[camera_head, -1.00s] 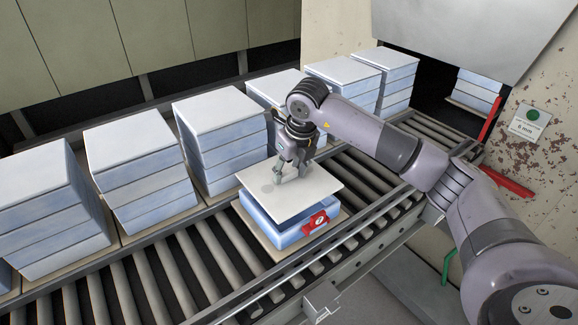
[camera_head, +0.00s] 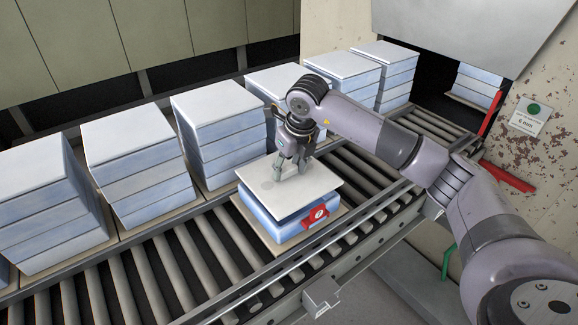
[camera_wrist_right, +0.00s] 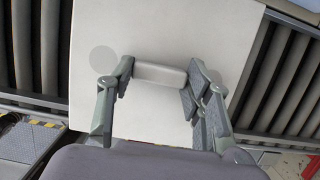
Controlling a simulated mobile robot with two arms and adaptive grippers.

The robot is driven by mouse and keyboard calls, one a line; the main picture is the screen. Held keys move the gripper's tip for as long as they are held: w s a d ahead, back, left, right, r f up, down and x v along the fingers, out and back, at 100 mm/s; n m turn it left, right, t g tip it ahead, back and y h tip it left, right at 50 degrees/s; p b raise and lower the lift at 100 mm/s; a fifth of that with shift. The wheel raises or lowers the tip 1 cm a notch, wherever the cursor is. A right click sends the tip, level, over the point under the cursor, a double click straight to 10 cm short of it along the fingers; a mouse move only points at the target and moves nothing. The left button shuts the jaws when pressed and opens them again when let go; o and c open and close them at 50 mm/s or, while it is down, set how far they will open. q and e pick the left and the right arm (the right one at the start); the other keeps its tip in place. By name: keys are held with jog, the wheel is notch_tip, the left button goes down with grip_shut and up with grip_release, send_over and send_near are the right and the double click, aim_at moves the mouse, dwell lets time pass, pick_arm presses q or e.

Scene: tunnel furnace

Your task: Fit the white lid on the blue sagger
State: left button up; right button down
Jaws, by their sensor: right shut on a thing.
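The white lid (camera_head: 305,192) is a flat square plate over the blue sagger (camera_head: 285,229). My right gripper (camera_head: 291,171) is above the lid, and the right wrist view shows its fingers shut on the lid's raised handle (camera_wrist_right: 160,75). The lid (camera_wrist_right: 150,25) fills the middle of that view. In the head view the lid lies very close above the sagger's rim; I cannot tell whether it touches. The lid looks a little shifted toward the right. The sagger has a red tag (camera_head: 315,216) on its front. My left gripper is not in view.
The sagger stands on a beige plate (camera_head: 252,234) on the roller conveyor (camera_head: 190,270). Behind it is a row of stacked blue saggers with white lids (camera_head: 140,170). A metal rail (camera_head: 300,262) runs along the conveyor's front. Bare rollers lie on both sides.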

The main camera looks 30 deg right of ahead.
aim_at(290, 176)
jog(key=shift+f+b, duration=0.9)
jog(key=shift+f, duration=0.3)
jog(key=shift+f+b, duration=0.6)
jog(key=shift+f, duration=0.15)
jog(key=c, duration=0.8)
grip_release()
jog(key=shift+o, duration=0.4)
jog(key=v, duration=1.2)
